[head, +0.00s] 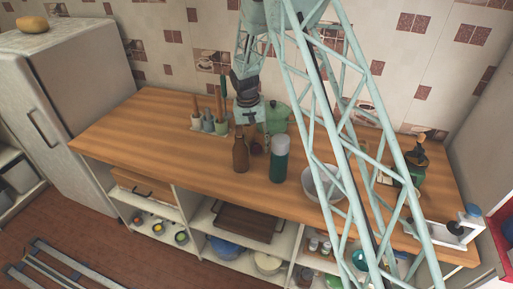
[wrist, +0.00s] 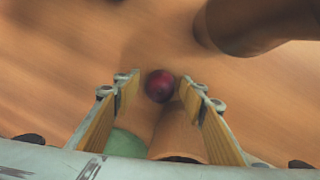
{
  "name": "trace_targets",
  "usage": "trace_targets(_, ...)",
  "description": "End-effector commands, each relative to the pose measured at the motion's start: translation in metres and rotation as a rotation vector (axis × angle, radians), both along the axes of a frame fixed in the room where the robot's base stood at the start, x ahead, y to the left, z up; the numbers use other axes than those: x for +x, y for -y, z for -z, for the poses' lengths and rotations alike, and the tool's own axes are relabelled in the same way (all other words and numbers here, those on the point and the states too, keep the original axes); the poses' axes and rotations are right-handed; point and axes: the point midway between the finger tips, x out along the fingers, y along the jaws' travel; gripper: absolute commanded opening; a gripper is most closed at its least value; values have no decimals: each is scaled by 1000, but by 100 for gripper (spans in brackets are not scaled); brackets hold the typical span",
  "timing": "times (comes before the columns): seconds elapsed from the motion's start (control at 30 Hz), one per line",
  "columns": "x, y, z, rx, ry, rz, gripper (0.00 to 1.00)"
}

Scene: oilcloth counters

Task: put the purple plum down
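The purple plum (wrist: 160,85) is a small round dark purple-red fruit. In the wrist view it sits between and just beyond the tips of my gripper (wrist: 160,88), with a narrow gap showing on each side. The two wood-padded fingers are spread apart. In the head view the plum (head: 256,148) is a small dark spot on the wooden counter (head: 140,128), right of a brown bottle (head: 241,154). My gripper (head: 246,128) hangs low there, its fingers partly hidden behind the bottle.
A holder with utensils (head: 208,124) is at the back left, a white bowl (head: 322,183) to the right. The counter's left part is clear.

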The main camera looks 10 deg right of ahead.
Motion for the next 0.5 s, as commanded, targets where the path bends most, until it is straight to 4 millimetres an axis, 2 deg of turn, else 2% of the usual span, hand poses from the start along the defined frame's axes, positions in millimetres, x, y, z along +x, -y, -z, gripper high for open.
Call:
trace_targets(0.23, 0, 0, -4, 0, 0, 0, 38)
trace_targets(0.5, 1, -4, -29, 1, 2, 0, 38)
